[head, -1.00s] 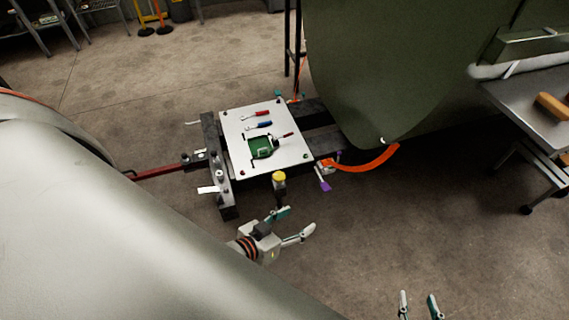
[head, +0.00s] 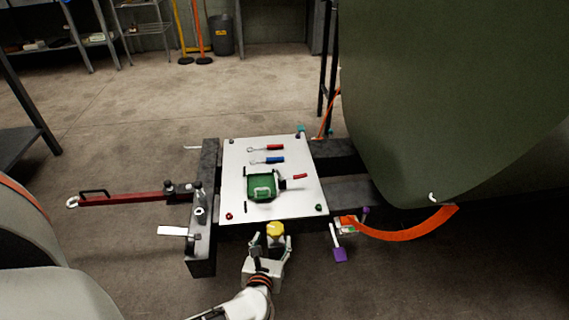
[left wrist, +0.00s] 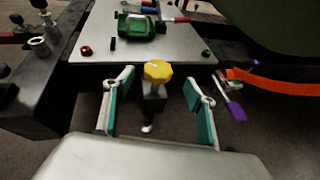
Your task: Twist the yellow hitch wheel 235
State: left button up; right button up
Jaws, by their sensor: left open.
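The yellow hitch wheel (head: 275,229) sits on top of a dark post at the near edge of the white plate (head: 232,185). In the left wrist view the yellow wheel (left wrist: 158,71) is centred between my fingers, a little beyond their tips. My left gripper (head: 271,243) is open, with one teal-padded finger on each side of the wheel's post. In the left wrist view the left gripper (left wrist: 160,82) shows a gap on both sides, and no finger touches the wheel. My right gripper is not in view.
A green tool (head: 262,187), a red-handled driver (head: 266,148) and a blue-handled one (head: 268,160) lie on the plate. A red tow bar (head: 125,197) extends left. An orange strap (head: 410,228) and purple tag (head: 340,255) are to the right, below the large green fuselage (head: 440,90).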

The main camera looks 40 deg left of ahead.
aim_at(274, 234)
pick_arm(q)
jog(key=shift+w+a+f, duration=0.1)
jog(key=shift+a+f, duration=0.1)
jog(key=shift+f, duration=0.3)
jog(key=b+x, duration=0.2)
jog(key=x, duration=0.4)
jog(key=shift+w+a+f, duration=0.15)
jog(key=shift+w+a, duration=0.25)
jog(key=shift+w, duration=0.2)
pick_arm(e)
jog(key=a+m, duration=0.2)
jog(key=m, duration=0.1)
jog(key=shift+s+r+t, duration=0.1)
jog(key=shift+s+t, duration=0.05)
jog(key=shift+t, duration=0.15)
pick_arm(q)
jog(key=shift+c, duration=0.3)
jog(key=c, duration=1.1)
